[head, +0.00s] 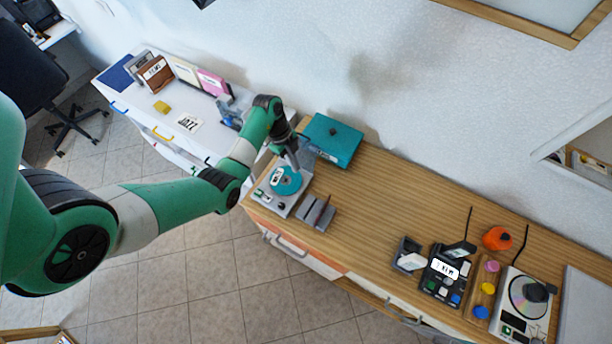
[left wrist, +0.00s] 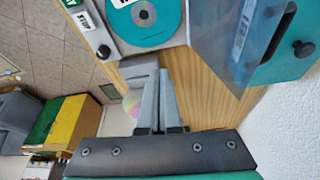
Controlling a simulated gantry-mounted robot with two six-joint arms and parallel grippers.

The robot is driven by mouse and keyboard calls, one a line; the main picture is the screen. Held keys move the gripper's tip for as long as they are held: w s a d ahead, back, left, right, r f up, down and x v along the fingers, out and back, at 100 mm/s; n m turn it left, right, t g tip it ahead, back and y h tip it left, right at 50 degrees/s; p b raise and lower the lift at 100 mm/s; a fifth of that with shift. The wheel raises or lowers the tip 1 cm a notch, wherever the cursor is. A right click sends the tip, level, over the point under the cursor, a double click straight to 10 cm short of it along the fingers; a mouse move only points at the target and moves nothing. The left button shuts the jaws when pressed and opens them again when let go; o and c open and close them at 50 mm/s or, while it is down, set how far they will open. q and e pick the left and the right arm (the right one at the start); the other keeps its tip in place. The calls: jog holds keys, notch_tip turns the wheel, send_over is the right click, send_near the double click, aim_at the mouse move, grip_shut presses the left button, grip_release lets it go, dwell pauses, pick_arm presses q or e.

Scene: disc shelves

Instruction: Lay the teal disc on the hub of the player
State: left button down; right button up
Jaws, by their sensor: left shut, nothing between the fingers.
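The teal disc (head: 287,181) lies flat on the grey player (head: 275,204) at the left end of the wooden cabinet. In the left wrist view the teal disc (left wrist: 146,22) looks level on the player's deck, with a pale label near its middle. My right gripper is not in view.
A teal box (head: 333,141) with a dark knob stands behind the player. A grey slotted rack (head: 316,213) is beside it. A second player (head: 527,297) with a shiny disc and a black button panel (head: 444,275) are at the right. The cabinet top's middle is clear.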

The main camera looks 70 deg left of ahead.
aim_at(303, 186)
pick_arm(q)
jog(key=b+x, duration=0.3)
jog(key=x, duration=0.7)
jog(key=shift+b, duration=0.3)
jog(key=shift+r, duration=0.1)
jog(key=shift+s+a+r+p, duration=0.15)
jog(key=shift+s+a+p, duration=0.15)
jog(key=shift+a+p, duration=0.3)
jog(key=shift+f, duration=0.2)
